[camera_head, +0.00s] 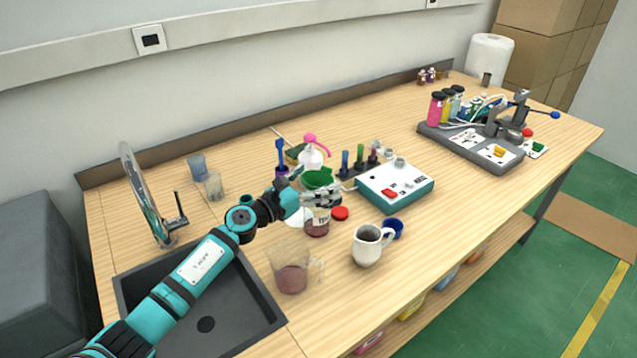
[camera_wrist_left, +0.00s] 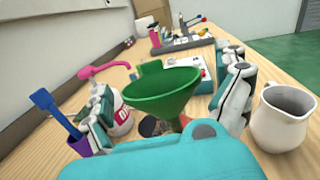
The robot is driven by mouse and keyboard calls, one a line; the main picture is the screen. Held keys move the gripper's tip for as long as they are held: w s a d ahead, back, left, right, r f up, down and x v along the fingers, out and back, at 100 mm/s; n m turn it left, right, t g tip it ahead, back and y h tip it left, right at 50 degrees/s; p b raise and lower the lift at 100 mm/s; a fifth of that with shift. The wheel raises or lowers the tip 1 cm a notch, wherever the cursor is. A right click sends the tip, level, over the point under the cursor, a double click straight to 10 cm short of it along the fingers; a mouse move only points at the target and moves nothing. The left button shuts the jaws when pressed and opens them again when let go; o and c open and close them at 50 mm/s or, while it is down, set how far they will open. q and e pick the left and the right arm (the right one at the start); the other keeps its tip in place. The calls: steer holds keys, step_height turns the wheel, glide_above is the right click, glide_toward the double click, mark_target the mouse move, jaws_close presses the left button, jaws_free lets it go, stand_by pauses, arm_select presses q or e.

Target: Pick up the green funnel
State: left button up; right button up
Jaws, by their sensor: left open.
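The green funnel (camera_wrist_left: 165,88) stands upright between the two open fingers of my left gripper (camera_wrist_left: 172,100) in the left wrist view. Its wide mouth faces up, and its spout runs down toward a dark jar, mostly hidden. In the head view the green funnel (camera_head: 316,179) shows just behind my left gripper (camera_head: 322,195), above a jar with dark red contents (camera_head: 317,222). I cannot tell whether a finger touches the funnel. My right gripper is in neither view.
A white mug (camera_head: 367,246) and a measuring jug (camera_head: 291,272) stand in front. A white bottle with a pink pump (camera_head: 310,158) stands behind the funnel. A teal-and-white device (camera_head: 395,187) is to the right. The sink (camera_head: 206,324) lies under my left arm.

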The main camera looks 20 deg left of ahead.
arm_select(q)
steer(key=shift+c, duration=0.3)
steer(key=c, duration=0.9)
steer(key=shift+r, duration=0.1)
steer(key=shift+c, duration=0.2)
